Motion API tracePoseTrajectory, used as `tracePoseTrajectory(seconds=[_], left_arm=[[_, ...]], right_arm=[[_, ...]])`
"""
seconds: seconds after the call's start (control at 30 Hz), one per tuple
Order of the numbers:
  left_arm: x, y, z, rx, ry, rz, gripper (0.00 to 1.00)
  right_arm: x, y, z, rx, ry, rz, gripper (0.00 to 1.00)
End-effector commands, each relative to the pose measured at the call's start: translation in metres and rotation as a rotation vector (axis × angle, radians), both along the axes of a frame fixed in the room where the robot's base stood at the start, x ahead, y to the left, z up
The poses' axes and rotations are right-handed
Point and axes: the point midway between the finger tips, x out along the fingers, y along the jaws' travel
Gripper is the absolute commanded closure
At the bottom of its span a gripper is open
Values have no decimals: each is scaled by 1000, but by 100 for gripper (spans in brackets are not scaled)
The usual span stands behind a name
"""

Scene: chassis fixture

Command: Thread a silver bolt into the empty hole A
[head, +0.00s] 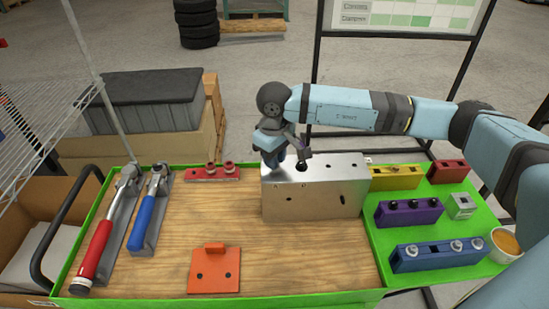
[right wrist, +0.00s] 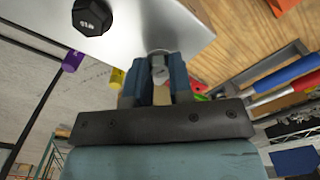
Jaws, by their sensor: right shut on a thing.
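The silver metal block (head: 330,198) stands on the wooden work surface, with several dark holes in its top and front. A black hex bolt (head: 302,166) sits on the block's top, and it shows large in the right wrist view (right wrist: 92,15). My right gripper (head: 275,158) is over the left end of the block. In the right wrist view its fingers (right wrist: 160,78) are shut on a silver bolt (right wrist: 160,66), close to the block's edge. Whether the bolt's tip is in a hole is hidden. I cannot tell which hole is A. My left gripper is not in view.
A blue rack (head: 440,260) with silver bolts, a purple rack (head: 409,215), a yellow rack (head: 396,180) and a red rack (head: 449,172) stand at the right. Two ratchets, red-handled (head: 98,248) and blue-handled (head: 148,222), lie left. An orange bracket (head: 214,272) lies in front.

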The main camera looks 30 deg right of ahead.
Motion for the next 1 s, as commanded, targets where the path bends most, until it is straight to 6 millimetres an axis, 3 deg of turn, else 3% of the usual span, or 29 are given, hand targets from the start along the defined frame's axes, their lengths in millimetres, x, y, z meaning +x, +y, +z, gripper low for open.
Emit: tracePoseTrajectory(seconds=[0.03,0.3,0.7,1.0], left_arm=[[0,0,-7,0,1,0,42],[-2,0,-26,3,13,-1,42],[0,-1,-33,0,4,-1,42],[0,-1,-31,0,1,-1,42]], right_arm=[[-3,1,-9,-1,10,-63,100],[-4,2,-11,-2,11,-496,100],[-4,2,-12,-5,12,-1105,100],[-4,2,-11,-6,12,-1209,100]])
